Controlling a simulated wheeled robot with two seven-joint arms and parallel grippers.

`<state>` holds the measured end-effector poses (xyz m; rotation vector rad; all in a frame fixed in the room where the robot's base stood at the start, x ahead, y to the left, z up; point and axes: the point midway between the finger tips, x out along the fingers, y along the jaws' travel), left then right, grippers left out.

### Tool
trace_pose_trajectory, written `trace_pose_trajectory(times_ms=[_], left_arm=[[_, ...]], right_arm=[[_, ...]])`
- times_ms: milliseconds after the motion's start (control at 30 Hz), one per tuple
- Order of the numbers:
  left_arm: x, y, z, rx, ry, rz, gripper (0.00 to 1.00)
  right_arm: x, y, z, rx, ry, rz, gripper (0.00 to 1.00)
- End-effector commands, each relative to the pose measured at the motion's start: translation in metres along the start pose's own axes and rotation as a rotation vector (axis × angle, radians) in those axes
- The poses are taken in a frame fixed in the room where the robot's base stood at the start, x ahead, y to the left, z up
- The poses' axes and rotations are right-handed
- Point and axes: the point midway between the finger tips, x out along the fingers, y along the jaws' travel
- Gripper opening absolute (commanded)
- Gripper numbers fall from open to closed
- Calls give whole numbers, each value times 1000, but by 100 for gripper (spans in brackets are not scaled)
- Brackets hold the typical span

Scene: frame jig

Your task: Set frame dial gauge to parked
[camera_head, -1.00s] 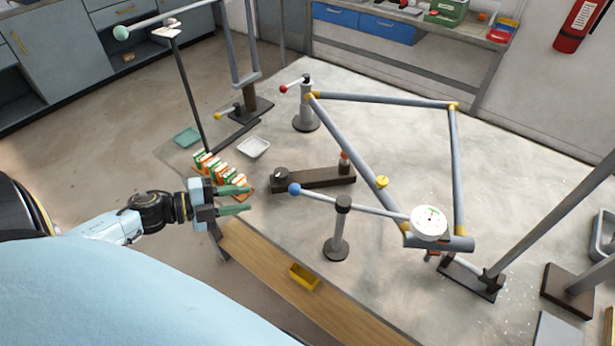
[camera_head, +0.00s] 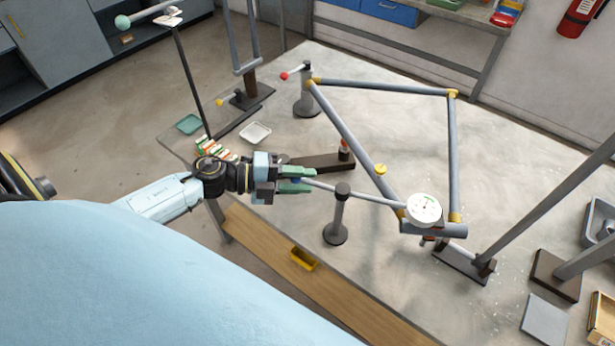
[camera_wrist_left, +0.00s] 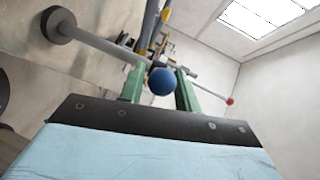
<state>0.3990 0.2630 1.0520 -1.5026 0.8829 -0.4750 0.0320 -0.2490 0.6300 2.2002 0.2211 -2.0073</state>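The white dial gauge (camera_head: 424,209) sits on the right end of a thin swing arm (camera_head: 368,197), at the frame's lower right corner. The arm pivots on a dark post (camera_head: 338,215). Its other end carries a blue ball knob (camera_wrist_left: 162,80). My left gripper (camera_head: 300,180) is at that knob. In the left wrist view the knob lies between the two green fingers (camera_wrist_left: 161,88), which stand apart on either side; I cannot tell whether they touch it. In the head view the fingers largely cover the knob. My right gripper is not in view.
The grey tube frame (camera_head: 385,85) stands in the jig above the table. A red-knobbed post (camera_head: 306,95), a dark block (camera_head: 325,163) and a white tray (camera_head: 255,132) are nearby. A yellow bin (camera_head: 304,258) sits on the shelf below.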

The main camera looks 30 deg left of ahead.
Motion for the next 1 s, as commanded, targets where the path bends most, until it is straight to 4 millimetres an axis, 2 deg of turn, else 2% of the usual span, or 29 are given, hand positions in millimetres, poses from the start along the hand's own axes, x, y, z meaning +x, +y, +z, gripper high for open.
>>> trace_pose_trajectory(times_ms=[200, 467, 733, 1000], left_arm=[[15, 0, 0, 0, 0, -1, 33], [16, 0, 0, -1, 0, 0, 33], [16, 0, 0, -1, 0, 0, 0], [15, 0, 1, 2, 5, 2, 0]], right_arm=[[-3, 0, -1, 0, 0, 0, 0], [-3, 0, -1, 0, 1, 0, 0], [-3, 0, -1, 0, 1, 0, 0], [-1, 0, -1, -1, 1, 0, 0]])
